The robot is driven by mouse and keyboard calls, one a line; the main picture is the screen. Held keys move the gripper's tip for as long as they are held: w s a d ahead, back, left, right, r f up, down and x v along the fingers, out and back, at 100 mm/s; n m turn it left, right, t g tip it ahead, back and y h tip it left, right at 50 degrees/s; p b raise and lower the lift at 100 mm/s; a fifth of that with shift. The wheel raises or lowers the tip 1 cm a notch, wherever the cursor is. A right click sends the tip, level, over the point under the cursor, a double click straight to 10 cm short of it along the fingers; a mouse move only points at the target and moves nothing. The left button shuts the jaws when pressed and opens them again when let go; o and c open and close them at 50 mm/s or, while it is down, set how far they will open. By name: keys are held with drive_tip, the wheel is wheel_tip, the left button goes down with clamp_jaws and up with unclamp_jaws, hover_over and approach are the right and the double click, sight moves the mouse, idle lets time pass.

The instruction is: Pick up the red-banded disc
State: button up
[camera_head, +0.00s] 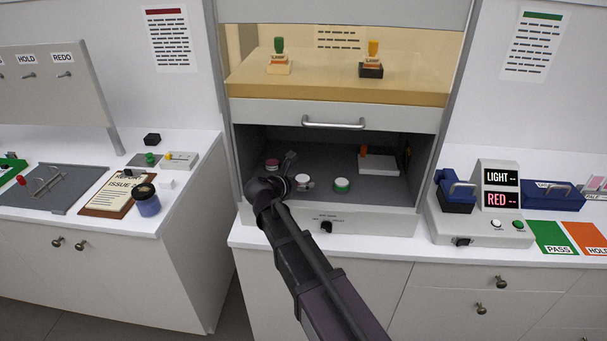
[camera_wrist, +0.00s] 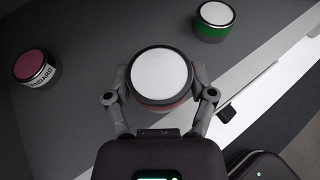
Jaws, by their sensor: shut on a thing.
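The red-banded disc (camera_wrist: 160,73) has a white top, a dark rim and a reddish band just showing at its lower edge in the wrist view. My gripper (camera_wrist: 160,96) is shut on it, with one finger on each side. In the head view the disc (camera_head: 304,182) shows at the front of the open grey bay, beside my gripper (camera_head: 291,174). Its underside is hidden, so I cannot tell whether it touches the bay floor.
A green-banded disc (camera_wrist: 214,20) stands to the right, and a pink-topped jar marked STANDARD (camera_wrist: 34,66) to the left. A white block with an orange part (camera_head: 378,164) stands at the bay's back right.

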drive_tip(key=s+r, duration=0.1)
drive_tip(key=s, duration=1)
drive_tip(key=shift+s+d+p, duration=0.25)
drive_tip(key=shift+p, duration=0.2)
idle(0.4)
